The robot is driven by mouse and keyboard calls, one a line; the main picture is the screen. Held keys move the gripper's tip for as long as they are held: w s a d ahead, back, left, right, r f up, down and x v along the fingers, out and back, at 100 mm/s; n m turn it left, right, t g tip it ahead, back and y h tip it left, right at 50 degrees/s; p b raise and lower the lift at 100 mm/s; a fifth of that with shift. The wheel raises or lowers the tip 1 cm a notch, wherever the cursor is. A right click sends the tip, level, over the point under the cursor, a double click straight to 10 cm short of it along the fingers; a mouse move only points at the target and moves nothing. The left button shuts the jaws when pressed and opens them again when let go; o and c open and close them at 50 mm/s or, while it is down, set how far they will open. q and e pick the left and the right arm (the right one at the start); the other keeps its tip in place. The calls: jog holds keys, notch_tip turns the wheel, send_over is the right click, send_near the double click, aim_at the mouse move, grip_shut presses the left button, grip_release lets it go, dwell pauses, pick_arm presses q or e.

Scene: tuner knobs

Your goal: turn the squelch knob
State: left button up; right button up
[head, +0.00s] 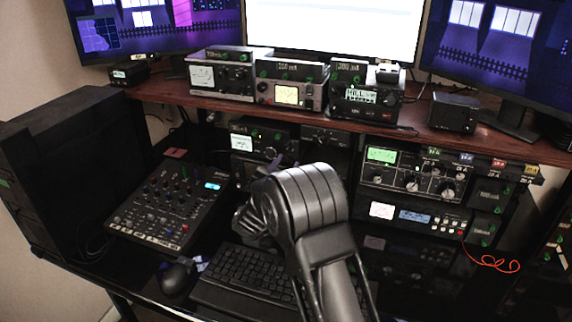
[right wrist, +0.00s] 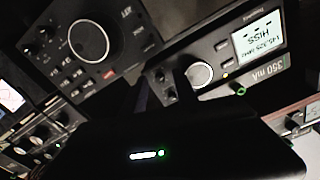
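The radio with the lit "HISS" display (right wrist: 262,40) and a "350 mA" tag fills the upper right of the right wrist view, upside down. A pale round knob (right wrist: 199,74) sits beside its display, with small dark knobs (right wrist: 160,76) further left. No squelch label is readable, so I cannot tell which knob it is. My right gripper (right wrist: 164,92) has two dark fingers apart in front of this radio, with nothing seen held. In the head view my right arm hides most of the gripper, in front of the lower radios. My left gripper is not in view.
Several radios (head: 288,92) line the wooden shelf (head: 425,128). A mixer (head: 168,204), mouse (head: 177,275) and keyboard (head: 250,272) lie on the desk. A radio stack (head: 410,180) with a red cable (head: 492,263) stands right of my arm. A black unit with a large knob (right wrist: 88,40) is nearby.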

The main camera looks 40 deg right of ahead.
jog(key=shift+d, duration=0.1)
grip_shut()
dwell(0.3)
